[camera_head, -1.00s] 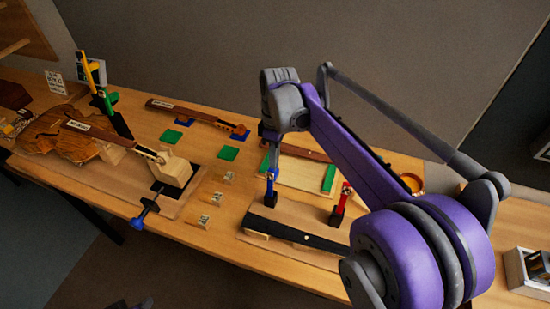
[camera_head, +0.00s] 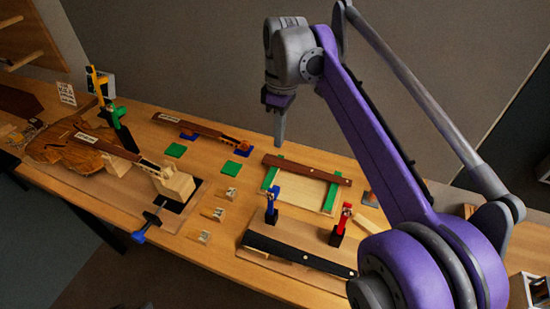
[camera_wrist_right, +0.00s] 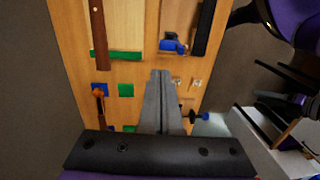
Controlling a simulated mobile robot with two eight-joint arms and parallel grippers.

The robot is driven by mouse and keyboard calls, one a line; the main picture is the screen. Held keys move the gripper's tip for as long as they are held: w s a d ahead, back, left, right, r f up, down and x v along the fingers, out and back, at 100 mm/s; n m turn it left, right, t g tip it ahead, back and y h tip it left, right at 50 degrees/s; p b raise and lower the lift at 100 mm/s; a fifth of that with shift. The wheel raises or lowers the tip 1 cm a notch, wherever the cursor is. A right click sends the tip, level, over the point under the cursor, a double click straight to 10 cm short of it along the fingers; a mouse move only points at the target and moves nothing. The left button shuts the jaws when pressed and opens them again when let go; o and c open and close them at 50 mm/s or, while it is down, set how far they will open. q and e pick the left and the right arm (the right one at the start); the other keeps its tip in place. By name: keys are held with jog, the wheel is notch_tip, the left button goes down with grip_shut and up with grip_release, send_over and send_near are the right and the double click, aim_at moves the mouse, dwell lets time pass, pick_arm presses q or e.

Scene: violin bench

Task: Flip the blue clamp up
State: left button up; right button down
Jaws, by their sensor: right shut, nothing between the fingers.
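The blue clamp (camera_head: 272,203) stands on its black base at the left end of the board with the black strip. Its blue lever looks upright in the head view, much like the red clamp (camera_head: 344,219) on the same board. The blue clamp also shows near the top of the right wrist view (camera_wrist_right: 173,44). My right gripper (camera_head: 279,143) is shut and empty, pointing down, well above the blue clamp and apart from it. Its closed fingers fill the middle of the wrist view (camera_wrist_right: 160,80). My left gripper is not in view.
A frame with green strips (camera_head: 305,190) lies behind the blue clamp. Small wooden blocks (camera_head: 218,214) and green pads (camera_head: 231,168) are to its left. A violin body (camera_head: 70,143) with yellow and green clamps (camera_head: 118,115) lies at the left.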

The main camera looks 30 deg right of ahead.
aim_at(275, 187)
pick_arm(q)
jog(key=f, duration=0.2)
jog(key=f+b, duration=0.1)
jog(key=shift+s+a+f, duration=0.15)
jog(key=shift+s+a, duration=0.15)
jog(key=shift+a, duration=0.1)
pick_arm(e)
jog(key=f, duration=0.4)
jog(key=a+f, duration=0.1)
jog(key=f, duration=0.4)
jog(key=s+f, duration=0.1)
jog(key=f, duration=0.4)
jog(key=shift+a, duration=0.3)
